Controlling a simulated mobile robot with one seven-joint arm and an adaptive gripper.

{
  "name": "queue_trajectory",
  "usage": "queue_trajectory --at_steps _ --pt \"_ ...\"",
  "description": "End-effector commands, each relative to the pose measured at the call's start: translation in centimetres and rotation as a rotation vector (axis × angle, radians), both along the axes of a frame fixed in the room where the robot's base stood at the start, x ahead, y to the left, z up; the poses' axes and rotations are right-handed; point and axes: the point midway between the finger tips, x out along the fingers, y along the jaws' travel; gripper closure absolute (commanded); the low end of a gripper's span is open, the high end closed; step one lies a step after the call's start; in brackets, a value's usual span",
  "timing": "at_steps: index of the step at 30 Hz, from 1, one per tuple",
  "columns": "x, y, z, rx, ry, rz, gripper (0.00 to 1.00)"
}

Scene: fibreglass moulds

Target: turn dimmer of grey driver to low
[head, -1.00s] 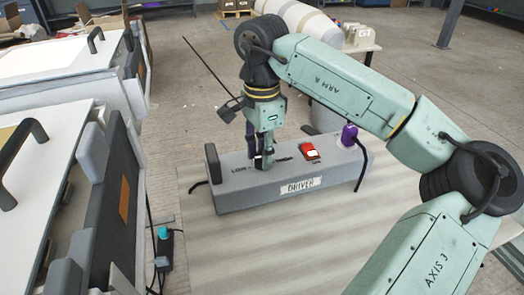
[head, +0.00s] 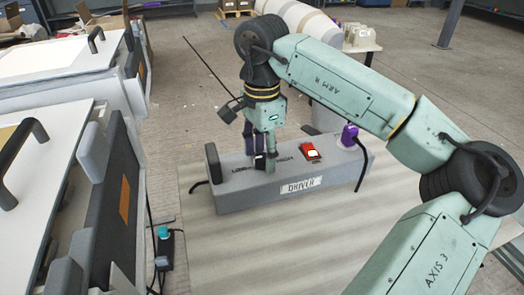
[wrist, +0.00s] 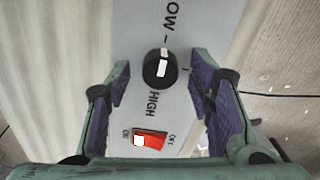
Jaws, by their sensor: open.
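The grey driver (head: 240,197) is a long box labelled DRIVER, lying on a pale striped surface. Its dimmer is a round black knob (wrist: 150,77) with a white mark, seen in the wrist view between the LOW and HIGH lettering. LOW is at the top of that view and HIGH below the knob. My gripper (head: 262,163) is over the box's left half, pointing down. In the wrist view my gripper (wrist: 160,85) is open, with a purple-padded finger on each side of the knob and visible gaps. In the head view the fingers partly cover the knob and lettering.
A red rocker switch (wrist: 150,139) sits beside HIGH. A purple plug (head: 349,134) with a black cable stands at the box's right end. A dark upright handle (head: 213,163) is at its left end. White-topped moulds (head: 70,65) stand at the left.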

Motion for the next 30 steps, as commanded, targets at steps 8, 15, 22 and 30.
queue_trajectory --at_steps 8,15,22,30 --pt "0.0 0.0 0.7 -0.001 -0.002 -0.001 0.52" --pt "0.1 0.0 5.2 -0.001 -0.004 -0.003 0.52" --pt "0.1 0.0 9.7 -0.001 -0.003 -0.001 0.52" --pt "0.0 0.0 12.0 0.0 0.0 -0.001 0.52"
